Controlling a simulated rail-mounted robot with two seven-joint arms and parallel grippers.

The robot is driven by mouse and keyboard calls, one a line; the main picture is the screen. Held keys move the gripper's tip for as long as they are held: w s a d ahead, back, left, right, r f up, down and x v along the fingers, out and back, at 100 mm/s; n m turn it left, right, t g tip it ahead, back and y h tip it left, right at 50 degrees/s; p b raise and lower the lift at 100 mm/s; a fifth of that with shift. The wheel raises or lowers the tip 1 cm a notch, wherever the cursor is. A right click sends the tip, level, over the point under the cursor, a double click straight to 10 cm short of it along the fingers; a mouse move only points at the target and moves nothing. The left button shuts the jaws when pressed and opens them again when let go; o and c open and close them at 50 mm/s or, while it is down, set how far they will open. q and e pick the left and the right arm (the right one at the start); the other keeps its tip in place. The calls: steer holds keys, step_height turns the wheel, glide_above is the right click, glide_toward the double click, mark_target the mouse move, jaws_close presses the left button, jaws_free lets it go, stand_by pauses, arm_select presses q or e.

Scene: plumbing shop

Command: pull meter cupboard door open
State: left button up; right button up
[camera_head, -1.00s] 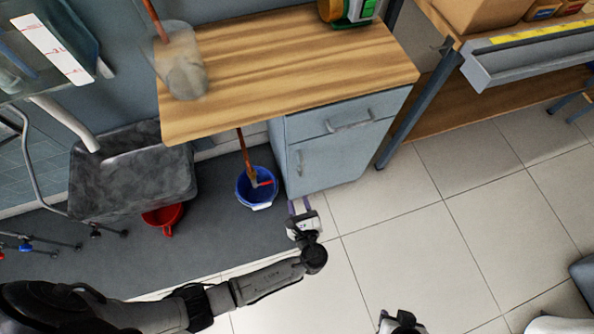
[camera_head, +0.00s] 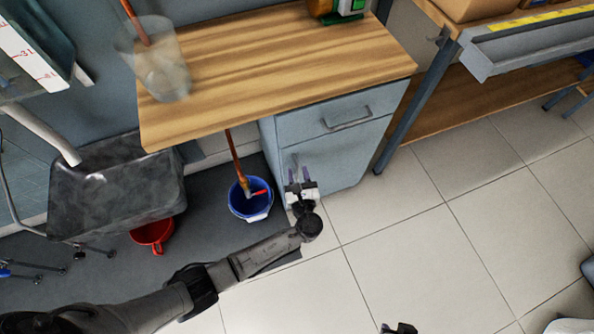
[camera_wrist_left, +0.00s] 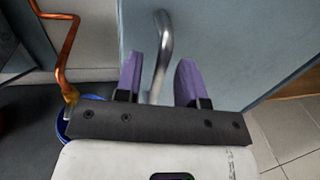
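The meter cupboard door (camera_head: 345,158) is the grey-blue door under the drawer of the bench, and it looks closed. It fills the middle of the left wrist view (camera_wrist_left: 225,40). Its upright metal handle (camera_wrist_left: 163,50) stands between the two purple fingers of my left gripper (camera_wrist_left: 160,78). The gripper is open, with a gap on both sides of the handle. In the head view my left gripper (camera_head: 298,174) is in front of the door's left part and hides most of the handle. Of my right arm only a dark tip (camera_head: 398,328) shows at the bottom edge.
A drawer (camera_head: 335,117) with its own handle sits above the door, under the wooden worktop (camera_head: 270,55). A blue bucket (camera_head: 250,206) with a copper-coloured pipe stands left of the cupboard. A red bucket (camera_head: 153,233) is farther left.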

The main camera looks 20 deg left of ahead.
arm_select(q)
steer(key=shift+x, duration=0.9)
steer(key=shift+d, duration=0.1)
jaws_close()
